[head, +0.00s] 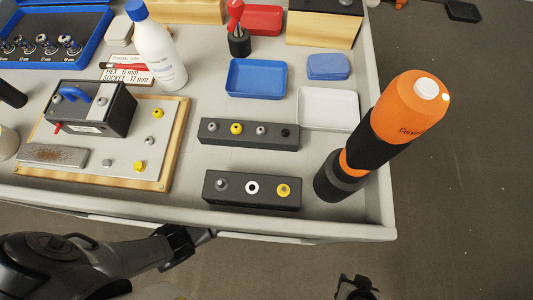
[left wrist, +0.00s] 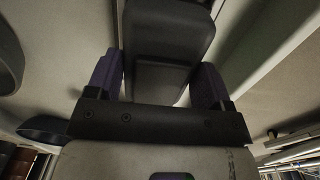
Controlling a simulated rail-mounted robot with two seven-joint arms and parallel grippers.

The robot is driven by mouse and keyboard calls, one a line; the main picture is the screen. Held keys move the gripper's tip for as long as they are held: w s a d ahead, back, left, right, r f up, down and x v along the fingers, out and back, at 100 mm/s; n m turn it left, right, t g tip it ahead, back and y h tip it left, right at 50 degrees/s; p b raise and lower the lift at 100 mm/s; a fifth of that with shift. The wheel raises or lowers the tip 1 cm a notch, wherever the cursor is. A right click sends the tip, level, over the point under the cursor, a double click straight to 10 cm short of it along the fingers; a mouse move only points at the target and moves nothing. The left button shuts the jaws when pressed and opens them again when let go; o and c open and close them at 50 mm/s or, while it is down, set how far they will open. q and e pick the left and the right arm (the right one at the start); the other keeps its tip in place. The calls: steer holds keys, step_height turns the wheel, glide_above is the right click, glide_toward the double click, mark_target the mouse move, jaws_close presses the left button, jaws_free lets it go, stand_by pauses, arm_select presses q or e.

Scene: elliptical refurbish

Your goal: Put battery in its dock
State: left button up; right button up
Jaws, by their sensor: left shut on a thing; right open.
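In the left wrist view my left gripper (left wrist: 157,80) is shut on a dark, rounded block (left wrist: 168,35), held between its two purple pads. The block fits the battery, but no label shows. In the head view a dark arm of mine reaches in from the lower left, below the bench's front edge, and I cannot make out the block there. My right gripper (head: 355,287) is open and empty at the bottom edge, off the bench. I cannot tell which thing is the dock. A black box with a blue handle (head: 90,108) sits on a wood-edged board (head: 170,140).
An orange and black power tool (head: 395,120) stands at the bench's right front corner. Two dark blocks with fasteners, one behind (head: 250,146) and one in front (head: 250,203), lie mid-bench. A white bottle (head: 160,50), blue tray (head: 257,92) and white tray (head: 328,122) stand behind.

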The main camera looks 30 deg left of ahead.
arm_select(q)
steer(key=shift+f, duration=0.25)
steer(key=shift+f, duration=0.1)
steer(key=o, duration=1)
step_height(320, 180, up, 12)
steer(key=p, duration=0.8)
